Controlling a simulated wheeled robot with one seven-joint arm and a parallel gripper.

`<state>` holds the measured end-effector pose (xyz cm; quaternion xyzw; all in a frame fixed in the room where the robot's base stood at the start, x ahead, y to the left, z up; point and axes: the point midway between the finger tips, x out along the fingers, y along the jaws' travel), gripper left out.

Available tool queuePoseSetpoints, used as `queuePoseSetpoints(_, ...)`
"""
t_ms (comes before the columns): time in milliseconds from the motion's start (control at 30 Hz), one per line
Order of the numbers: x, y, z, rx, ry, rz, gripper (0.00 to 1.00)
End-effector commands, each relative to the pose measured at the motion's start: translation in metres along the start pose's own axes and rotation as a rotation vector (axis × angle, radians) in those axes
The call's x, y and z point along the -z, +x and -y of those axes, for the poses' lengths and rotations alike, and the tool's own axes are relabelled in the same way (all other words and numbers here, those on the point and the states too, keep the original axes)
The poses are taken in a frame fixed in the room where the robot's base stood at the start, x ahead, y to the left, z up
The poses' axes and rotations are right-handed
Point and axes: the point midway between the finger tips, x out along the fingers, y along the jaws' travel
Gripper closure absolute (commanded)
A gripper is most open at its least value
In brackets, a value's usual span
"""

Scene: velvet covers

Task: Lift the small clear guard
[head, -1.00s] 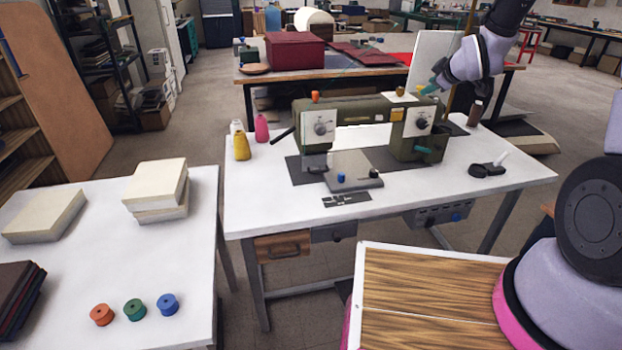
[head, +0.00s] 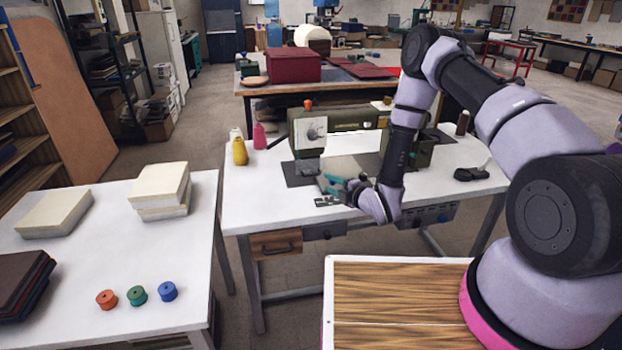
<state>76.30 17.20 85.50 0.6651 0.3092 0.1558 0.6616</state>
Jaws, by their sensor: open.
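The olive-green sewing machine (head: 345,131) stands on a white table. The small clear guard (head: 307,167) appears as a small greyish see-through piece low at the machine's left end, under the head with the white dial plate. It is small and its edges are hard to tell. My arm hides part of the machine's right side.
Yellow (head: 239,151) and pink (head: 259,136) thread cones stand left of the machine. A dark round-based object (head: 472,173) lies at the table's right. The white table (head: 262,206) is bare at front left. Another table with cream blocks (head: 160,185) and spools stands left.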

Motion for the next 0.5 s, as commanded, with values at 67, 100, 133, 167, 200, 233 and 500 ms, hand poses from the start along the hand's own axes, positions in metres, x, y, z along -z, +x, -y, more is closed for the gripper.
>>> queuePoseSetpoints(67, 0.001, 0.012, -0.001, -0.002, -0.001, -0.002, 0.58)
queuePoseSetpoints(100, 0.001, 0.019, -0.001, -0.002, -0.001, -0.002, 0.58)
queuePoseSetpoints(133, 0.001, 0.025, -0.001, -0.002, 0.0, -0.001, 0.58)
queuePoseSetpoints(167, 0.001, 0.031, -0.001, -0.002, 0.0, -0.002, 0.58)
queuePoseSetpoints(200, 0.001, 0.04, -0.001, -0.002, 0.0, -0.002, 0.58)
queuePoseSetpoints(233, 0.001, 0.045, -0.001, -0.001, 0.0, -0.002, 0.58)
queuePoseSetpoints(500, 0.001, 0.087, 0.0, 0.0, 0.002, -0.001, 0.58)
